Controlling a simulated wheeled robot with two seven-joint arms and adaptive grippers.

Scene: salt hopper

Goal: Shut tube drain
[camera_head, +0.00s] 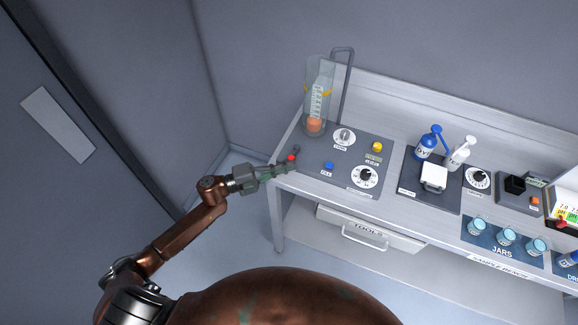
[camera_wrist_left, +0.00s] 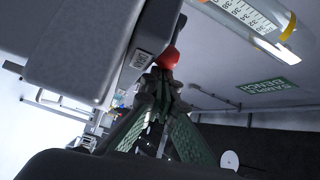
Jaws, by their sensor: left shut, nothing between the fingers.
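The clear graduated tube (camera_head: 319,95) stands upright at the left end of the bench, with an orange piece low inside it. It also shows in the left wrist view (camera_wrist_left: 262,22). A red knob (camera_head: 291,158) sits at the left edge of the grey panel below the tube. My left gripper (camera_head: 288,168) is shut and empty, with its tips right at the red knob. In the left wrist view the red knob (camera_wrist_left: 169,58) is just beyond the closed fingertips (camera_wrist_left: 164,82); I cannot tell if they touch. My right gripper is not in view.
The panel (camera_head: 318,172) carries a blue button (camera_head: 329,166), a yellow button (camera_head: 377,147) and two dials. Two pump bottles (camera_head: 429,144) and several jars stand farther right on the bench. A tools drawer (camera_head: 370,230) is below. The floor left of the bench is clear.

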